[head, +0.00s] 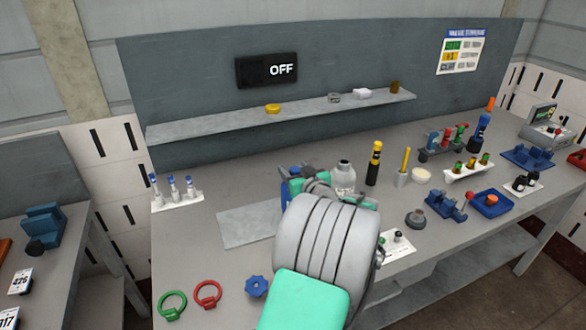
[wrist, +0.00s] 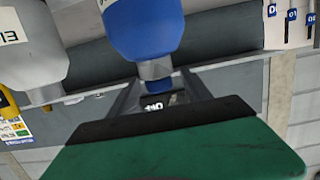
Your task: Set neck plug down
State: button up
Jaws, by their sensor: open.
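In the wrist view, which is upside down, a blue cylinder (wrist: 150,28) has a grey neck collar (wrist: 156,69). A small blue piece (wrist: 158,86) sits at the collar's end and looks like the neck plug. My gripper (wrist: 159,94) is open, with its fingers on either side of that piece; I cannot tell whether they touch it. In the head view my gripper (head: 308,184) is mostly hidden behind my arm, over the bench's middle. Only a bit of the blue cylinder (head: 285,190) shows there, and the plug cannot be made out.
A grey cylinder (head: 344,178) stands right of my gripper. A flat grey plate (head: 245,228) lies to the left. A black-and-yellow bottle (head: 373,168) and several fittings crowd the right side. Green (head: 172,305) and red rings (head: 207,294) lie at the front. The shelf display (head: 266,70) reads OFF.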

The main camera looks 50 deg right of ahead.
jog(key=x, duration=0.3)
jog(key=shift+s+r, duration=0.1)
grip_shut()
dwell(0.4)
